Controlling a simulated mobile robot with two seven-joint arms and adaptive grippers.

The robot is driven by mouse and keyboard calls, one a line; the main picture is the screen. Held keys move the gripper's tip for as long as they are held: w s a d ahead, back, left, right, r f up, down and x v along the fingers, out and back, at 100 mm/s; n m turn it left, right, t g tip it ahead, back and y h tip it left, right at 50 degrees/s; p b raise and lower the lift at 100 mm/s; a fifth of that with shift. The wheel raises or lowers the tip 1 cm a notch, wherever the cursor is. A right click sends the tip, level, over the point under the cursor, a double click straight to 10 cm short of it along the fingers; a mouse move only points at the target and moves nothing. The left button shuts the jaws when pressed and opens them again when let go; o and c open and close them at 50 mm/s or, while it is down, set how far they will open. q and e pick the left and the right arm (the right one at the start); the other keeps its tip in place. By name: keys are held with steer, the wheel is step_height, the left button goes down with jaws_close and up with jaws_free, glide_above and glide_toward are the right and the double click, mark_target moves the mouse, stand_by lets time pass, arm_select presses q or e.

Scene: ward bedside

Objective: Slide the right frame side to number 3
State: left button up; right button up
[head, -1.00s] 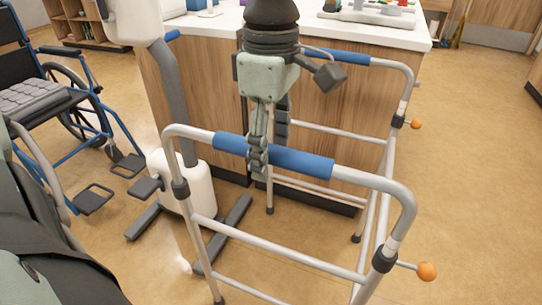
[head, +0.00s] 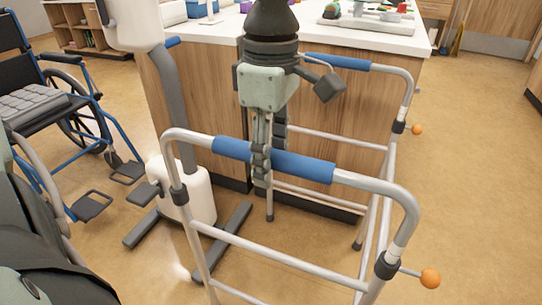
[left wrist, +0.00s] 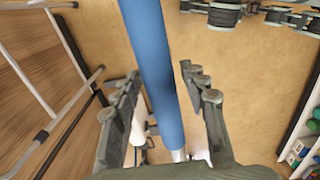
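A grey walking frame stands on the floor with a blue-gripped near side rail (head: 305,166) and a blue-gripped far side rail (head: 337,62). Orange knobs stick out at its right, one near (head: 430,278) and one far (head: 417,130). No numbers are readable on it. My left gripper (head: 261,165) points down at the near blue grip, one finger in front of it. In the left wrist view the blue grip (left wrist: 153,65) runs between the open fingers, with gaps showing on both sides.
A wood-fronted counter (head: 205,90) with a white top stands behind the frame. A wheelchair (head: 60,130) is at the left. A white-and-grey stand (head: 200,195) with floor legs is just behind the frame's left end. The floor at the right is clear.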

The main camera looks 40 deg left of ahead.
arm_select(q)
steer(key=c, duration=0.9)
steer(key=shift+o, duration=0.2)
steer(key=shift+r+p, duration=0.8)
steer(key=shift+r, duration=0.5)
steer(key=o, duration=1.3)
steer(key=shift+o, duration=0.2)
steer(key=shift+r+p, duration=2.15)
steer(key=shift+r, duration=1.35)
